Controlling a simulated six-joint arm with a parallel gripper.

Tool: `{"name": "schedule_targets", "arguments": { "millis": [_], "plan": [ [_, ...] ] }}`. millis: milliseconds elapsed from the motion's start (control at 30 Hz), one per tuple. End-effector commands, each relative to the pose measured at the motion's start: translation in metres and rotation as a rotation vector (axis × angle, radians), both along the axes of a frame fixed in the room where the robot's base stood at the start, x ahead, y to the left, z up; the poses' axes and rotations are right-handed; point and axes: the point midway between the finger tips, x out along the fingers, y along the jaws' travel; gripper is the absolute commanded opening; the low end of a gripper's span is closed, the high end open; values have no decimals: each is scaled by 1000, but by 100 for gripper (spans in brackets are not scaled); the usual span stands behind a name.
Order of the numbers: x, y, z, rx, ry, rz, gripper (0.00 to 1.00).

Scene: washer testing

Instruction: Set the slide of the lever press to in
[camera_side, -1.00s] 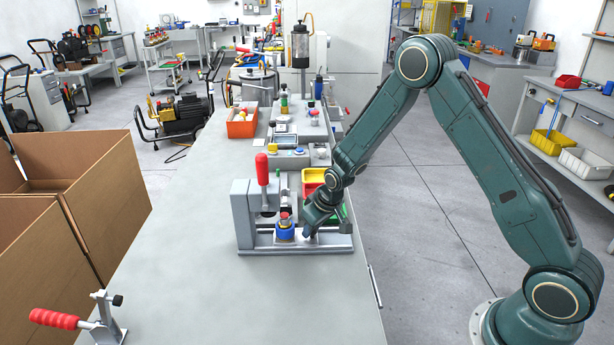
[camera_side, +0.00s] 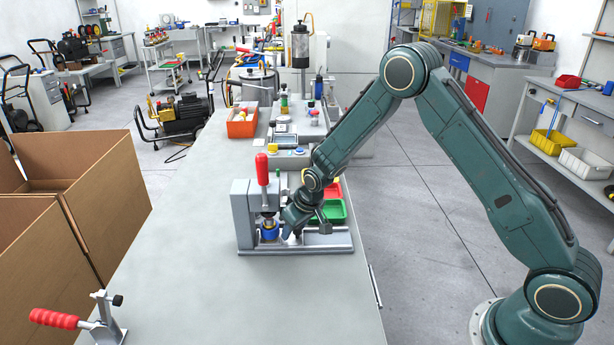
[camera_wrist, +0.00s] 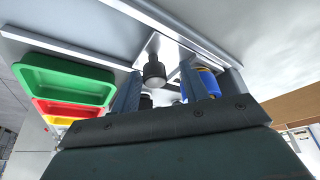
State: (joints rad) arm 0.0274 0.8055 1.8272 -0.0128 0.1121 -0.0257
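The lever press (camera_side: 242,215) stands on the bench with its red lever (camera_side: 262,170) upright. Its slide carries a blue cylindrical part (camera_side: 269,232), which sits under the press head at the left of the rail (camera_side: 325,240). My gripper (camera_side: 290,236) is low over the rail, just right of the blue part. In the wrist view the fingers (camera_wrist: 158,88) stand apart, with a dark knob (camera_wrist: 153,72) showing between them and gaps on both sides. The blue part (camera_wrist: 207,82) is beside the right finger. Whether a finger touches it is unclear.
Green (camera_side: 331,211) and red bins stand behind the rail. An orange bin (camera_side: 241,124) and other devices are farther back. A toggle clamp with a red handle (camera_side: 54,319) is at the front left.

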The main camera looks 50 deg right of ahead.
Motion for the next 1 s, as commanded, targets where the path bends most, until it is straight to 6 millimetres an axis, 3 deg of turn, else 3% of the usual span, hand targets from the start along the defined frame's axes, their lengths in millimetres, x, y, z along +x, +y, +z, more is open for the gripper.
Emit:
{"name": "schedule_targets", "arguments": {
  "millis": [467,1000],
  "plan": [
    [-6,-1,12,-1,2,-3,45],
    [-30,-1,72,-1,0,-1,45]
  ]
}}
